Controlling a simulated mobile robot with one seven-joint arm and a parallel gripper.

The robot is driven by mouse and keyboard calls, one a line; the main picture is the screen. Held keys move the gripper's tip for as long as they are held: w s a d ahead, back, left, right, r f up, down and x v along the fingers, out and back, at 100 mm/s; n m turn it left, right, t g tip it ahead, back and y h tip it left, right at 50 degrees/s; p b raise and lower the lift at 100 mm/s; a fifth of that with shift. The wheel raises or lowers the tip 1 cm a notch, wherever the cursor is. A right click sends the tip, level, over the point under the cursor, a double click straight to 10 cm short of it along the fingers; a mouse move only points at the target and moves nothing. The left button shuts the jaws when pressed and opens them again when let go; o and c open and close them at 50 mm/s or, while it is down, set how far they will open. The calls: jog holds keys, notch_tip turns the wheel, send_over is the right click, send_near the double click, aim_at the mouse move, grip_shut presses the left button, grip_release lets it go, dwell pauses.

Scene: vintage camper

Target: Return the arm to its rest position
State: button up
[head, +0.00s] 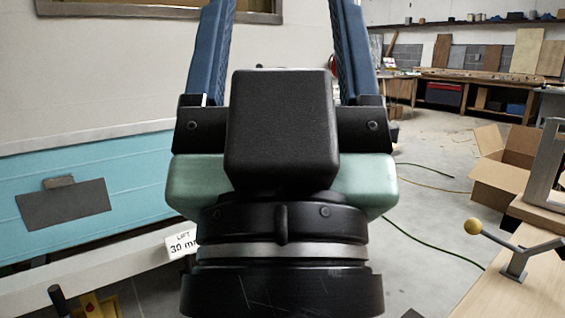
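My gripper (282,20) fills the middle of the head view, pointing up and away from the camera. Its two blue fingers stand wide apart, with nothing seen between them. The fingertips are cut off by the top edge. A black box-shaped housing sits in front of the pale green gripper body, above my black wrist. Most of my arm below the wrist is out of view, so its full pose cannot be told.
A camper side, cream above a turquoise panel (125,190), stands at left. At right are a wooden bench (525,275) with a yellow-knobbed lever (515,255) and an open cardboard box (500,165). Green cable (440,247) crosses the open floor. Workbenches (470,80) stand far back.

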notch_tip(320, 180, up, 32)
jog(key=p, duration=3)
